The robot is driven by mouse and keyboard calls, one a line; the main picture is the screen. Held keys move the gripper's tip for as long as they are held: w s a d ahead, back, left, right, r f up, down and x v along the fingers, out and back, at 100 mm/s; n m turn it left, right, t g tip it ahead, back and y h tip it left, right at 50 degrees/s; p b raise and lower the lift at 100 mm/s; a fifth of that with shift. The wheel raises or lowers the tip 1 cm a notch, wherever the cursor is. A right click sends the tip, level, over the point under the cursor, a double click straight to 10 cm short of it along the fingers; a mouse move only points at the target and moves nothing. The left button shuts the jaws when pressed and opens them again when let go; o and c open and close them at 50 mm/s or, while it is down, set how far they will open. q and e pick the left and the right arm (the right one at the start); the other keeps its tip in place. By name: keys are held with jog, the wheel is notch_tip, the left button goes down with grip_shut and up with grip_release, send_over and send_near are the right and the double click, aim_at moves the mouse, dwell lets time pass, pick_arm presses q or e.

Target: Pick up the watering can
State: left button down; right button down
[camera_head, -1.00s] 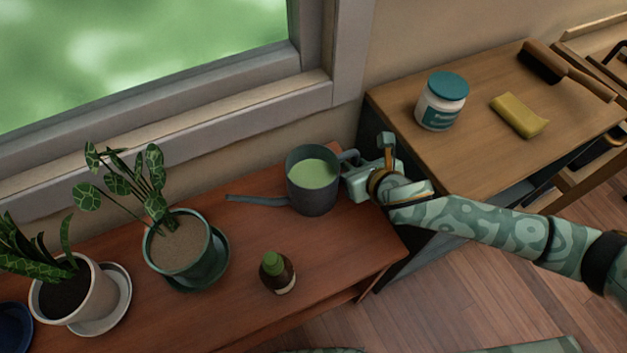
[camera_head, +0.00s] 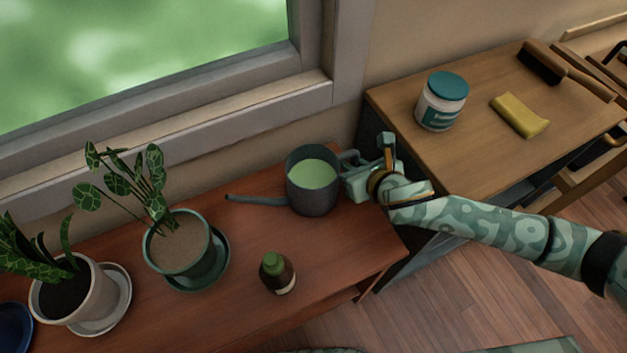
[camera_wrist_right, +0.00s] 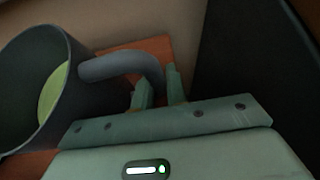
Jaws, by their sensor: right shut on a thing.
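The watering can (camera_head: 312,188) is dark grey with green liquid inside. It stands upright on the reddish wooden table near the wall, its spout pointing left and its handle toward the right. My right gripper (camera_head: 354,178) is at the handle and shut on it. In the right wrist view the can (camera_wrist_right: 75,110) is at the left, and the handle (camera_wrist_right: 125,66) curves down between the fingers of the right gripper (camera_wrist_right: 160,90). I cannot tell whether the can's base is clear of the table. My left gripper is not in view.
A small brown bottle with a green cap (camera_head: 277,272) stands in front of the can. A potted plant (camera_head: 178,245) is to the left, with another plant (camera_head: 70,290) beyond it. The higher side table (camera_head: 470,150) at right holds a jar (camera_head: 442,102), yellow sponge (camera_head: 519,115) and brush (camera_head: 542,64).

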aim_at(357, 149)
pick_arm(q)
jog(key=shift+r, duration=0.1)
pick_arm(e)
jog(key=shift+r, duration=0.15)
dwell(0.5)
